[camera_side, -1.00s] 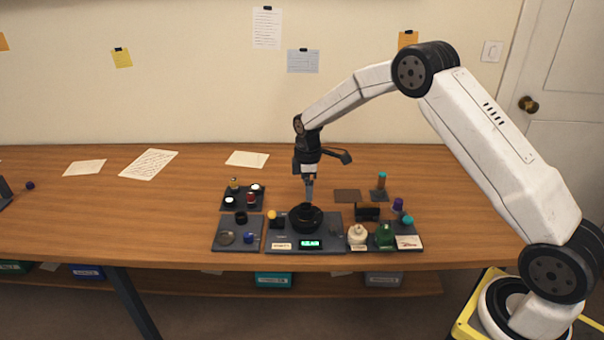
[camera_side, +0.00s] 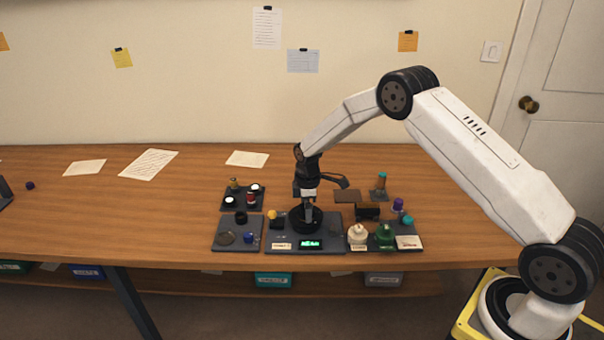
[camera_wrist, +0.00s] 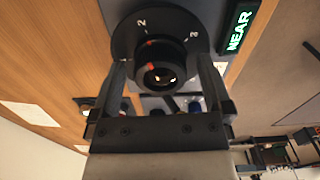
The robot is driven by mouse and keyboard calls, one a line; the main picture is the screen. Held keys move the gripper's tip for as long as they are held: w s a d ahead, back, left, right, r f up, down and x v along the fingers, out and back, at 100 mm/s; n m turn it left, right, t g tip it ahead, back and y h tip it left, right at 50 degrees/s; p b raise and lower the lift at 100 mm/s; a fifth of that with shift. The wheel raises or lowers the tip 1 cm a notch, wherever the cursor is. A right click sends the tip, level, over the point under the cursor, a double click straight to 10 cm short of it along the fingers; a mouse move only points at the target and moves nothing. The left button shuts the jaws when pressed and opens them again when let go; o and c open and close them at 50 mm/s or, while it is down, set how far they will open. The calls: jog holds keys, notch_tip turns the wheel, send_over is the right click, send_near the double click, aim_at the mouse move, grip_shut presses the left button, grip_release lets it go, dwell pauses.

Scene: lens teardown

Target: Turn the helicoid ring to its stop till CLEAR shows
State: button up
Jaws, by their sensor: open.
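The black lens (camera_side: 305,221) stands on a dark grey base plate (camera_side: 332,231). In the wrist view, its round flange (camera_wrist: 127,38) carries the white figures 2 and 3. The helicoid ring (camera_wrist: 172,50) rises in the middle. One red mark lies at its edge and another on its front, roughly in line. My gripper (camera_wrist: 162,64) is open, with one finger on each side of the ring; contact cannot be told. In the side view, my gripper (camera_side: 307,210) is down at the lens. The green display (camera_wrist: 239,30) reads NEAR.
A tray with small parts (camera_side: 222,243) lies left of the plate, another small tray (camera_side: 229,207) behind it. To the right stand a white bottle (camera_side: 357,234), a green bottle (camera_side: 384,236) and a dark block (camera_side: 367,211). The table's left side is mostly clear.

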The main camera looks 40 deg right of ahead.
jog(key=c, duration=1.2)
jog(key=shift+m, duration=0.4)
jog(key=m, duration=0.4)
jog(key=shift+s, duration=0.1)
jog(key=m, duration=0.5)
jog(key=shift+a+m, duration=0.15)
jog(key=shift+m, duration=0.25)
jog(key=m, duration=1.1)
jog(key=shift+a, duration=0.15)
